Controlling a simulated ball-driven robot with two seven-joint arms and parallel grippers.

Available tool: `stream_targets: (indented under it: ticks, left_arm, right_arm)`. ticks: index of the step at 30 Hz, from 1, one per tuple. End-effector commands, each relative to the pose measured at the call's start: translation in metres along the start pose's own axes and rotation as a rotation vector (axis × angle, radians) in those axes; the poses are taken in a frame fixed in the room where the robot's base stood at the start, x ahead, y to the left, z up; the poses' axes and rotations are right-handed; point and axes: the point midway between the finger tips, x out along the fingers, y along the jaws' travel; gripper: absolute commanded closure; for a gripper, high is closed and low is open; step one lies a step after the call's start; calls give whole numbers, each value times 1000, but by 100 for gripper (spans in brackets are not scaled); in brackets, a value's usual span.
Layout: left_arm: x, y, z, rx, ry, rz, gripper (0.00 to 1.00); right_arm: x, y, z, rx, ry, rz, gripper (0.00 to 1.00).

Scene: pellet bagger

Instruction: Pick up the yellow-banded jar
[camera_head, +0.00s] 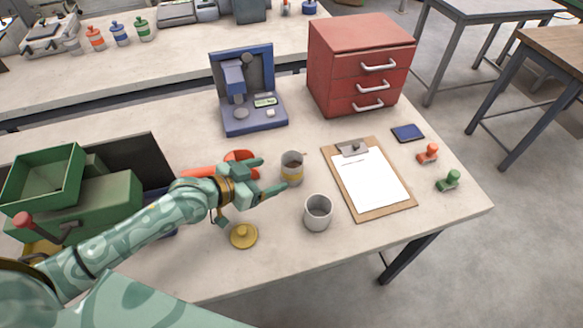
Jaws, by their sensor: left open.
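The yellow-banded jar (292,168) stands upright on the table, right of my left gripper, a small grey container with a yellow band near its lower half. Its top looks open, with something brown inside. My left gripper (273,175) is open and empty, its fingers pointing right toward the jar. One fingertip is at the jar's upper left, the other at its lower left; I cannot tell whether they touch it. A round yellow lid (243,236) with a knob lies on the table below the gripper. My right gripper is not in view.
A plain grey cup (318,212) stands close to the jar's lower right. A clipboard (370,180) lies to the right. A red object (240,157) sits partly hidden behind my left gripper. A blue device (247,90) and red drawer cabinet (360,62) stand behind. A green machine (85,205) is left.

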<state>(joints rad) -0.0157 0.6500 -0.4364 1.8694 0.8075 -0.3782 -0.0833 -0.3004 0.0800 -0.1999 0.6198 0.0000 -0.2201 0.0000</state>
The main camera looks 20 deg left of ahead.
Motion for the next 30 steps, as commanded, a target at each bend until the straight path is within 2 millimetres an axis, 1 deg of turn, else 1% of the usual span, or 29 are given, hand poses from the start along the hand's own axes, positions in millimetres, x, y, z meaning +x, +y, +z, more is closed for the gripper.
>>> stream_targets:
  ticks: [1, 3, 6, 13, 18, 21, 24, 29, 30]
  left_arm:
    - [15, 0, 1, -2, 4, -1, 24]
    - [31, 0, 2, -1, 2, 0, 24]
    - [48, -1, 2, -1, 2, -1, 24]
    - [68, -2, 1, 0, 0, 0, 24]
    - [97, -6, 0, -1, 1, 0, 24]
    - [109, -6, 0, 0, 0, 0, 24]
    - [113, -7, -1, 1, -1, 0, 24]
    - [112, -7, -2, 2, -1, -1, 24]
    - [112, -7, -2, 2, -1, -1, 30]
  right_arm:
    - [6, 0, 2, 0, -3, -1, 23]
    - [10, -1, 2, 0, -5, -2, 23]
    - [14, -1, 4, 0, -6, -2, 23]
    - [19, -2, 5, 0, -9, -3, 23]
    - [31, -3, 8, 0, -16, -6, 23]
    - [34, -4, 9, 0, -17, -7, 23]
    - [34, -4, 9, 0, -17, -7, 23]
    - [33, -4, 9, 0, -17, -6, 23]
    - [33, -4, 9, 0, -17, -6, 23]
